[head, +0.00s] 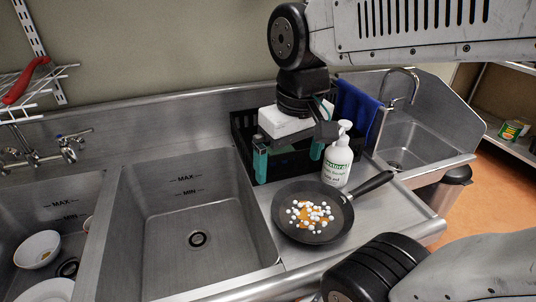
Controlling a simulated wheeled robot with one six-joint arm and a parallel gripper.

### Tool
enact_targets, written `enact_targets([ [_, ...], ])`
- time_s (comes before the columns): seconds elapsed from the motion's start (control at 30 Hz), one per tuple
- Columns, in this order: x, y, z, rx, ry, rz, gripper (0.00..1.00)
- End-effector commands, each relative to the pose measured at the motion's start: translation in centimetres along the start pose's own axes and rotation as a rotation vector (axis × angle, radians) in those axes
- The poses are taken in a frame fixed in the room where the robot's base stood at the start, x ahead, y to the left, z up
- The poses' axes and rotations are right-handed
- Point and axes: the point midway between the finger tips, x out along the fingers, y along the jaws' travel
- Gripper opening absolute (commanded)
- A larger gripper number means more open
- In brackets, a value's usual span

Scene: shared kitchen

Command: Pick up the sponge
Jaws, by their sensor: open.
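I cannot make out a sponge in the head view. My gripper (289,160) is open, with its two teal fingers apart and pointing down. It hangs in front of the black crate (240,128), with nothing visible between the fingers. My gripper and its white housing hide much of the crate's inside. A black frying pan (283,228) lies on the steel counter in front of and below my gripper. It holds an orange patch under several small white blobs (310,216); I cannot tell what these are.
A white pump bottle (338,160) stands right of my gripper, near the pan's handle. A blue cloth (355,108) hangs behind it. An empty sink basin (190,225) is left of the pan. A bowl (37,249) sits in the left basin. A small sink (408,142) is at right.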

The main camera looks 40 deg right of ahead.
Motion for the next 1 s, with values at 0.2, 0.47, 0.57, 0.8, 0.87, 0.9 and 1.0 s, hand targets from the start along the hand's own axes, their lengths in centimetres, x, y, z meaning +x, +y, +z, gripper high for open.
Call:
enact_targets([
  [0.2, 1.6, 3.0, -8.0, 0.060, -0.041, 0.005, 1.00],
  [0.47, 6.3, 8.7, -16.5, 0.135, -0.076, 0.006, 1.00],
  [0.57, 8.5, 10.9, -18.8, 0.158, -0.086, 0.006, 1.00],
  [0.8, 11.9, 14.2, -21.6, 0.190, -0.097, 0.005, 1.00],
  [0.87, 12.4, 14.6, -21.8, 0.193, -0.098, 0.005, 1.00],
  [0.9, 12.8, 14.7, -21.9, 0.194, -0.099, 0.005, 1.00],
  [1.0, 13.9, 14.7, -21.8, 0.194, -0.100, 0.004, 1.00],
])
